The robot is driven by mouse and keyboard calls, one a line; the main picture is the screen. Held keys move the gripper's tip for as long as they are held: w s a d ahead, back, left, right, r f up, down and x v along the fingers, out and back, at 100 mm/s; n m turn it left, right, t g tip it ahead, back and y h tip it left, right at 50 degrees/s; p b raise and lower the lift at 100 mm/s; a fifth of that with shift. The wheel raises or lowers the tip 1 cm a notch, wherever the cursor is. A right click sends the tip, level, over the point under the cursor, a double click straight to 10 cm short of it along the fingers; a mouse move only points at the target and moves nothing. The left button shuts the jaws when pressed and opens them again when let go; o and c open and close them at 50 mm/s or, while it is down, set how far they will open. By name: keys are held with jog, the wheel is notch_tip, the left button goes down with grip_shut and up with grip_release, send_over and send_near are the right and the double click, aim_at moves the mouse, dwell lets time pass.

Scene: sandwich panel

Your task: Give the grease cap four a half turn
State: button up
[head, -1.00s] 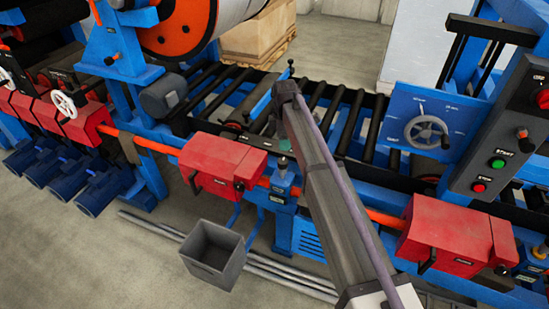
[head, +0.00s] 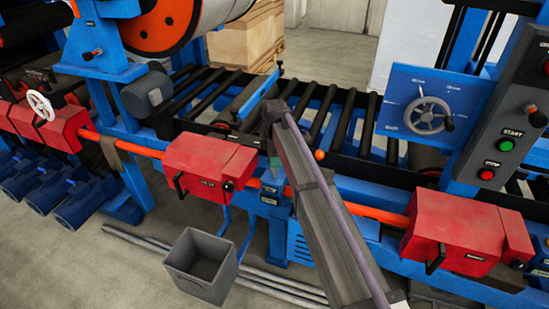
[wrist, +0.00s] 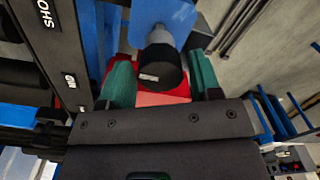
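A round black cap (wrist: 162,68) with a small pale label shows in the wrist view, on a grey-blue stem below a blue part. I cannot read which number it bears. My gripper (wrist: 160,78) has its two green fingers on either side of the cap. The fingers are apart, with a narrow gap on the right; contact on the left is unclear. In the head view my gripper (head: 275,166) is small and partly hidden by my arm, beside the orange rail. The cap is hidden there.
A red box (head: 208,163) stands just left of my gripper, another red box (head: 455,230) to the right. A grey bin (head: 202,265) and pipes lie on the floor in front. A handwheel panel (head: 432,105) and a start/stop box (head: 505,130) stand at right.

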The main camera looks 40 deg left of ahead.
jog(key=c, duration=0.7)
jog(key=shift+m, duration=0.4)
